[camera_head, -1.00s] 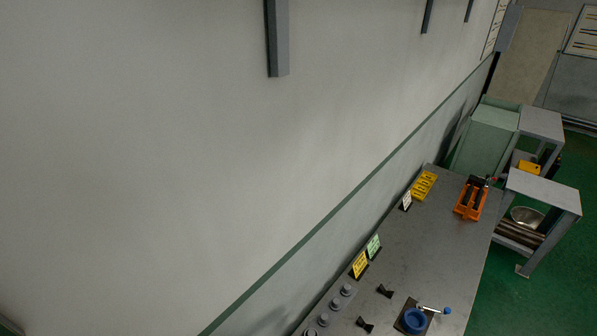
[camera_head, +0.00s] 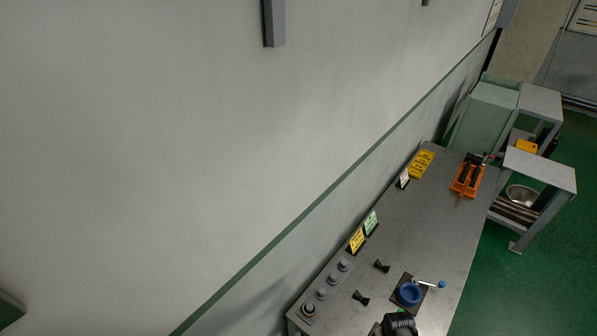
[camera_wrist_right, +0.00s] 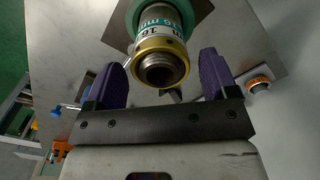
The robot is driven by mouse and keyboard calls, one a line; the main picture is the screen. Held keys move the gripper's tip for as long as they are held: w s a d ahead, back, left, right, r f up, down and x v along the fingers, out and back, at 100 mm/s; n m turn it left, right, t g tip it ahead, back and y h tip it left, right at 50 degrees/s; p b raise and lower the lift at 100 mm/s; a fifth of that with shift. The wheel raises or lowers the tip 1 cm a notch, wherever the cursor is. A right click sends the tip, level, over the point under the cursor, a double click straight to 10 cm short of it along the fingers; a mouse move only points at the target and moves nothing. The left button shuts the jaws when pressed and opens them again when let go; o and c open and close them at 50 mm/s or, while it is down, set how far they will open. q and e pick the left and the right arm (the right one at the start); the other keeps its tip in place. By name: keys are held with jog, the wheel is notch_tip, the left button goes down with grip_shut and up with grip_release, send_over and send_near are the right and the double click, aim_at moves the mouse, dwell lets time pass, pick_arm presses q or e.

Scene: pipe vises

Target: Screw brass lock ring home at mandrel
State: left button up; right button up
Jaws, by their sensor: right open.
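In the right wrist view a dark threaded steel mandrel (camera_wrist_right: 159,72) with a hollow end points toward the camera. The brass lock ring (camera_wrist_right: 147,48) sits around it, with the threaded end sticking out in front. Behind the ring is a pale band with green lettering and a green collar (camera_wrist_right: 118,28). My right gripper (camera_wrist_right: 163,60) has purple fingers, open, one on each side of the ring. Gaps show between the fingers and the ring. I cannot tell how tightly the ring is seated. My left gripper is in neither view.
In the head view the grey bench (camera_head: 420,215) holds a blue round fixture with a handle (camera_head: 409,293), black V-shaped pieces (camera_head: 381,266), grey knobs (camera_head: 323,294), a yellow sign (camera_head: 356,240) and an orange tool holder (camera_head: 467,180).

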jog(key=n, duration=0.5)
jog(key=shift+n, duration=0.4)
jog(key=n+b, duration=0.1)
jog(key=n, duration=0.3)
jog(key=n+b, duration=0.2)
jog(key=n, duration=0.4)
jog(key=shift+f+n, duration=0.1)
jog(key=shift+n, duration=0.3)
jog(key=n, duration=0.3)
jog(key=shift+n+b, duration=0.35)
jog(key=shift+n, duration=0.05)
jog(key=shift+c, duration=0.2)
